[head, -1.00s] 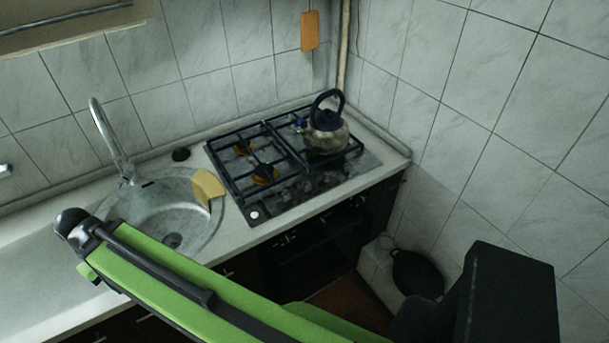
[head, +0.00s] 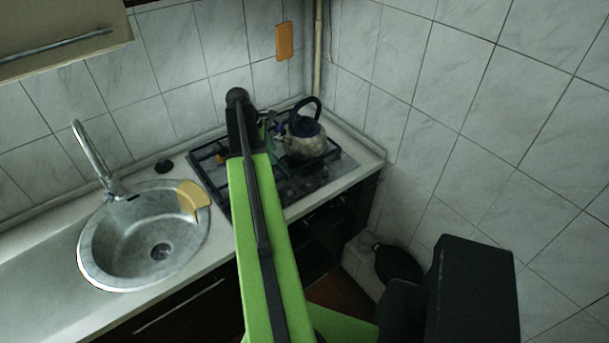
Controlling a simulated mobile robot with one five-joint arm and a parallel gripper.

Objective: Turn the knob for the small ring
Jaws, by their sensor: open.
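The gas stove (head: 345,167) has black grates and stands at the right end of the counter. My green arm crosses in front of its left and middle parts. The front left of the hob, where a small round white spot showed earlier, is now behind the arm. I cannot make out the knobs or the small ring. The dark end joint of my arm shows over the rear left of the stove.
A kettle (head: 303,138) with a dark handle stands on the right grate. A round sink (head: 130,255) with a tap (head: 92,155) and a yellow cloth (head: 193,196) on its rim is to the left. Tiled walls close off the back and right. A black pan (head: 397,265) is low at the right.

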